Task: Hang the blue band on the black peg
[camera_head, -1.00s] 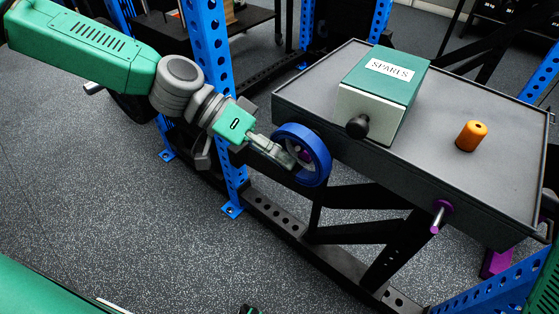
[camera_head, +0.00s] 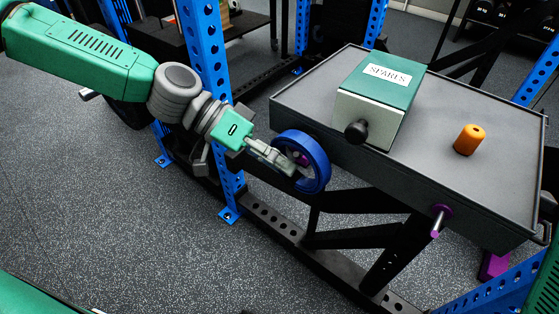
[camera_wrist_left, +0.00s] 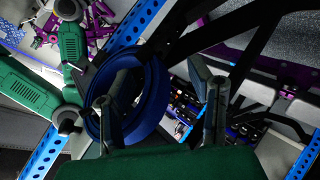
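The blue band (camera_head: 318,168) is a thick ring at the left end of the tray's front side. A purple peg (camera_head: 302,159) shows through its opening; the band appears to hang around it, though contact is hidden. The black peg (camera_head: 357,131) sticks out from the front of the green and grey SPARES box (camera_head: 383,108), with nothing on it. My left gripper (camera_head: 284,162) is at the band. In the left wrist view, its fingers are apart, one within the ring of the band (camera_wrist_left: 157,95) and one outside. My right gripper is not in view.
The SPARES box and an orange cylinder (camera_head: 469,140) stand on a grey rimmed tray (camera_head: 425,165). Another purple peg (camera_head: 440,220) juts from its front, empty. A blue upright (camera_head: 205,60) stands close behind my left wrist.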

